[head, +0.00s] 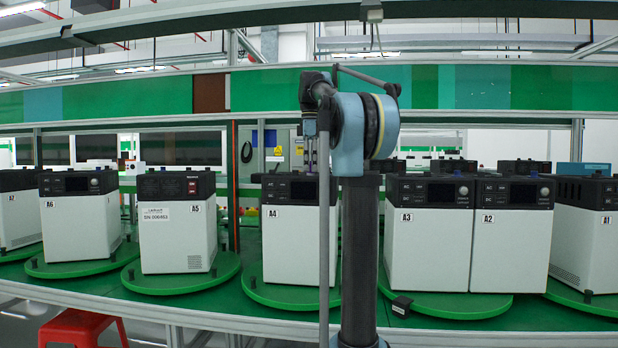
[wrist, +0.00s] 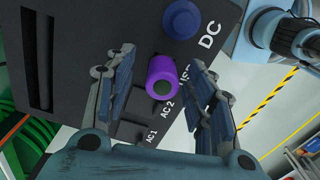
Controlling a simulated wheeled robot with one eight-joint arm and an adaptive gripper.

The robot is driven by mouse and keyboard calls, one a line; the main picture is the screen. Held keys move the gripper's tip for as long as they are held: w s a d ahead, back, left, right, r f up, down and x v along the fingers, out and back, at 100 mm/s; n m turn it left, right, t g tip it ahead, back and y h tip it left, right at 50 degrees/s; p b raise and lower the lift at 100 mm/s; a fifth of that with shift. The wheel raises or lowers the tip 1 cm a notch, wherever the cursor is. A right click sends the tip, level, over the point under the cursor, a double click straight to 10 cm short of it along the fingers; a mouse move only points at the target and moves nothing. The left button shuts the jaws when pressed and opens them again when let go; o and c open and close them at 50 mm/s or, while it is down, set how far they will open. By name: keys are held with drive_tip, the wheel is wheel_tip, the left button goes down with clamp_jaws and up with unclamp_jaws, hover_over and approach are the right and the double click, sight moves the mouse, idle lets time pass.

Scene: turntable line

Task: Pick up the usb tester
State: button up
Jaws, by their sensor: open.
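The usb tester looks to be the short purple cylinder (wrist: 160,72) with a dark round end. It sits at the port row on the dark panel of a unit, beside a partly hidden label and near the AC 2 label. In the head view a small purple bit (head: 309,166) shows over the unit marked A4 (head: 290,240). My gripper (wrist: 163,62) is open, with one finger on each side of the purple cylinder. I cannot tell whether the fingers touch it. In the head view my gripper (head: 310,134) points down above A4, partly behind my arm.
A blue round plug (wrist: 184,18) stands beside the cylinder at the DC label. Black pieces (wrist: 128,130) sit at AC 1 and AC 2. Units A5 (head: 178,235) and A3 (head: 420,245) flank A4 on green turntables. A red stool (head: 78,326) stands at front left.

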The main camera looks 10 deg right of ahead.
drive_tip(key=shift+f, duration=0.55)
clamp_jaws()
wheel_tip(320, 180, up, 9)
drive_tip(key=shift+r, duration=0.5)
